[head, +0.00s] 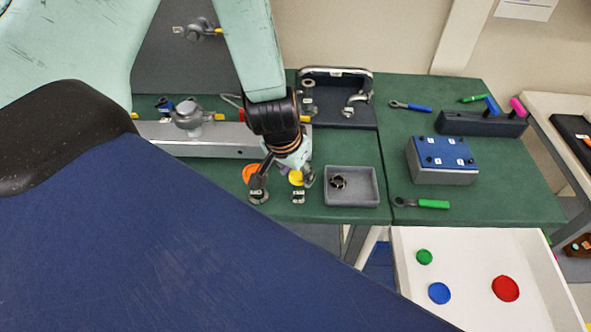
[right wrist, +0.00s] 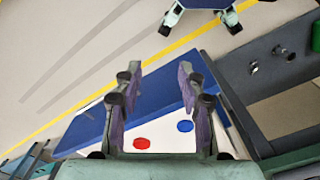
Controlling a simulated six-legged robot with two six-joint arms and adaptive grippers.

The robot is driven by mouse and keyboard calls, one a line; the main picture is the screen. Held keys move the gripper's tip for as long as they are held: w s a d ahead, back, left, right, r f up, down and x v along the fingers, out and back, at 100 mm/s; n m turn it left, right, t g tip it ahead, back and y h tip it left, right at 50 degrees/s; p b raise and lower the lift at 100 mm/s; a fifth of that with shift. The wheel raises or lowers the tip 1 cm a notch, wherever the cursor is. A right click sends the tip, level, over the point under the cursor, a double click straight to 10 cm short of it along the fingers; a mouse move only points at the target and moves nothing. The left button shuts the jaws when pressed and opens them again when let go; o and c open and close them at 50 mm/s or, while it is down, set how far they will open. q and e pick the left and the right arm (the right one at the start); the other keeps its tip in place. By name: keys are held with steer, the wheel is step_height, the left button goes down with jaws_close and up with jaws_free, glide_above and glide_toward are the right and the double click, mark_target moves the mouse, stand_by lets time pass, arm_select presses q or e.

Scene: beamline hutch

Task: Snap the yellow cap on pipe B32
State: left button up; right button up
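The yellow cap (head: 296,178) shows at the front of the green bench in the head view, just above a small labelled fitting (head: 298,196). The label is too small to read, so I cannot tell which pipe is B32. My left gripper (head: 284,180) points down over this spot with its fingers spread, one to each side of the yellow cap. I cannot tell whether the cap is seated. An orange cap (head: 249,172) is partly hidden behind the left finger. My right gripper (right wrist: 168,112) is open and empty in the right wrist view, above the drawer area.
A grey tray (head: 366,200) with a dark ring stands right of the left gripper. A grey rail with a valve (head: 188,117) lies behind. A blue-topped box (head: 443,150) and green-handled tool (head: 430,204) are farther right. A white drawer (head: 462,250) with coloured discs is open below.

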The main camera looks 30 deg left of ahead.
arm_select(q)
steer(key=shift+o, duration=1.3)
steer(key=shift+w, duration=0.1)
steer(key=v, duration=1.2)
steer(key=shift+f, duration=0.1)
